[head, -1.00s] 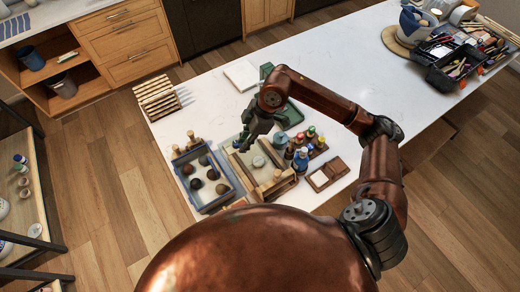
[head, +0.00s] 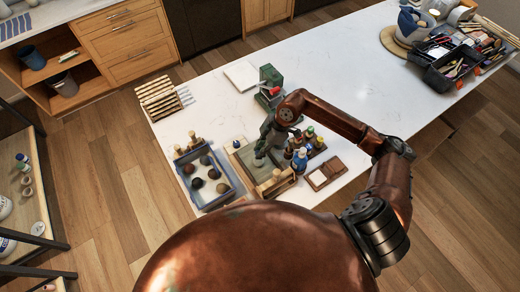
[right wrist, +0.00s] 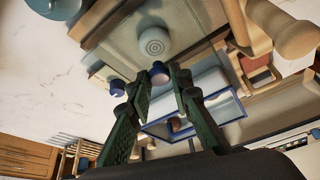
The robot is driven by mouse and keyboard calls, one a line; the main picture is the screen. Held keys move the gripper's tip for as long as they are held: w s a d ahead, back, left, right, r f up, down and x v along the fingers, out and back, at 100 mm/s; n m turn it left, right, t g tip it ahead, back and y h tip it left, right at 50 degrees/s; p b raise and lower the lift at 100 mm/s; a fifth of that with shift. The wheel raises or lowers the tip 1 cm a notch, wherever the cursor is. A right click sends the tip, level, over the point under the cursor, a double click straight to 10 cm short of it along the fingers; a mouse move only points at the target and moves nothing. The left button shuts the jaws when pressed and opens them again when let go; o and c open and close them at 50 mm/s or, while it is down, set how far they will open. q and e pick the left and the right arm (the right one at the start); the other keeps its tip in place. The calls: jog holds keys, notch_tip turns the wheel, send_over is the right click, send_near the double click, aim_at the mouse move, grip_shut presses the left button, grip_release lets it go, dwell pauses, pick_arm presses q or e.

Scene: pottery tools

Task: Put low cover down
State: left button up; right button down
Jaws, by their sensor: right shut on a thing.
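My right gripper (head: 262,147) reaches down over the shallow wood-edged tray (head: 277,187) on the white worktop. In the right wrist view its two green fingers (right wrist: 162,88) are closed in on a small blue, cap-like piece (right wrist: 158,75), seemingly the low cover. Much of that piece is hidden by the fingers, and I cannot tell whether it touches anything below. A pale round ringed piece (right wrist: 153,41) sits on the tray just beyond the fingertips. Another small blue-and-white piece (right wrist: 117,88) stands to the left of the fingers. My left gripper is not in view.
A blue-rimmed tray (head: 229,194) with several balls stands left of the wood-edged tray. Several small bottles (head: 300,160) and a brown box (head: 325,173) stand to its right. A slatted wooden rack (head: 157,97) and white slab (head: 241,76) lie farther back. The worktop's middle (head: 360,80) is clear.

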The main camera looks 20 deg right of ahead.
jog(key=c, duration=1.8)
grip_release()
jog(key=shift+o, duration=0.2)
jog(key=shift+r, duration=0.1)
jog(key=b+v, duration=0.2)
jog(key=v, duration=1)
